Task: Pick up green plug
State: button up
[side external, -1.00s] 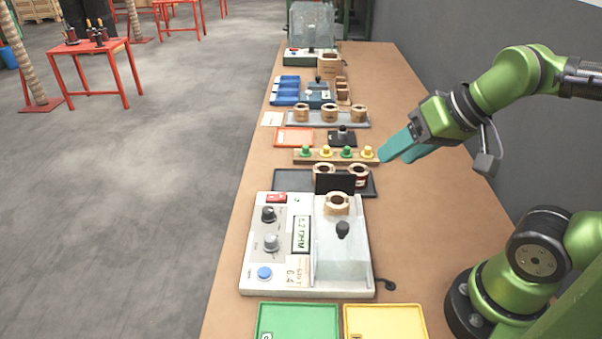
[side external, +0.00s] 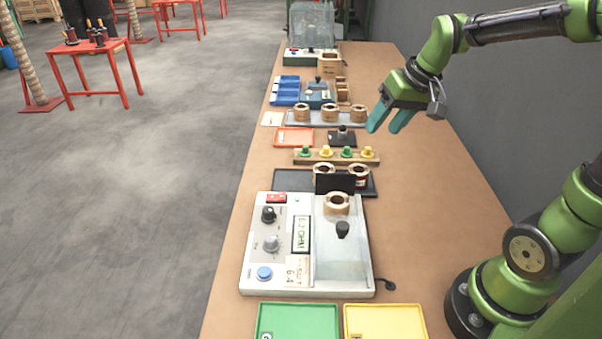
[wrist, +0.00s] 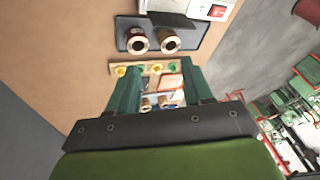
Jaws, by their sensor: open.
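Two green plugs stand upright in a wooden strip (side external: 336,160), one at its left end (side external: 305,151) and one third along (side external: 347,152). Two yellow plugs (side external: 326,152) alternate with them, the other being at the right end (side external: 367,152). My gripper (side external: 383,130) is open and empty. Its teal fingers point down and left, above the bench and beyond the strip's right end. In the wrist view one green plug (wrist: 140,69) shows close to the left finger, and the other (wrist: 172,64) is near the right finger.
A dark tray (side external: 290,183) with coils and a tester (side external: 252,240) lie nearer the camera. Beyond the strip are an orange-rimmed tray (side external: 294,138), a dark fixture with a knob (side external: 342,137) and a grey tray of coils (side external: 315,121). The bench's right side is clear.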

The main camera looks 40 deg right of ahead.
jog(key=w+d+f+n+g, duration=0.1)
jog(key=w+d+f+n, duration=0.2)
jog(key=w+d, duration=0.3)
jog(key=w+d+f+n, duration=0.2)
jog(key=w+d, duration=0.1)
jog(key=d, duration=0.4)
jog(key=n+y, duration=0.1)
jog(key=n, duration=0.5)
send_over(347, 147)
jog(key=s+d, duration=0.1)
jog(key=s, duration=0.2)
jog(key=f, duration=0.9)
jog(key=shift+w, duration=0.2)
jog(key=shift+x, duration=2.8)
jog(key=shift+w+d, duration=0.15)
jog(key=shift+w, duration=0.05)
grip_shut()
